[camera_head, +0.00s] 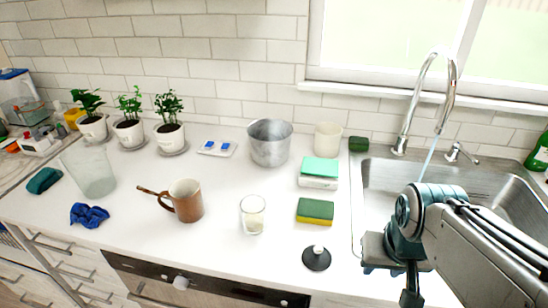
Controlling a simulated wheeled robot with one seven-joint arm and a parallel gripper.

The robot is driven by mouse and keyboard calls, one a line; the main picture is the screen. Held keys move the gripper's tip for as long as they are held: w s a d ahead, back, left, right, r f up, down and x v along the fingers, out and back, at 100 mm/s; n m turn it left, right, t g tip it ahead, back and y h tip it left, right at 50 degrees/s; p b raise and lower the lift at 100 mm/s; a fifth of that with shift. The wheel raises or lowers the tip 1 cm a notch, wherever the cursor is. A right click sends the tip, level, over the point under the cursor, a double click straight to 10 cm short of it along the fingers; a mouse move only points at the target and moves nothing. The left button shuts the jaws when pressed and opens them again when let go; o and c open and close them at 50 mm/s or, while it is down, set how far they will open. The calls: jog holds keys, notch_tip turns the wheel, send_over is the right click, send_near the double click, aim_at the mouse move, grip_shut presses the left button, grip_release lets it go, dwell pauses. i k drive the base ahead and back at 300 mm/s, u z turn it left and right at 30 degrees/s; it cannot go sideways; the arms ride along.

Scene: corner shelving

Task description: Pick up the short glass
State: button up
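A short clear glass (252,214) stands upright on the white counter, near the front and centre. Its lower part looks pale or filled; I cannot tell with what. My gripper (392,284) is at the lower right, over the front edge of the sink area and well to the right of the glass, apart from it. No object shows in the gripper. Its fingers are partly hidden by the wrist, so I cannot tell how far apart they are.
A brown mug (186,201) stands left of the glass. A yellow-green sponge (315,211) and a black stopper (316,258) lie to its right. A metal pot (270,143) stands behind. A larger clear vessel (88,171) is far left. The tap (412,100) is running.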

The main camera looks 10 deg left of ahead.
aim_at(254, 216)
jog(key=k, duration=0.5)
jog(key=z, duration=0.55)
jog(key=i, duration=0.45)
jog(key=u, duration=2.15)
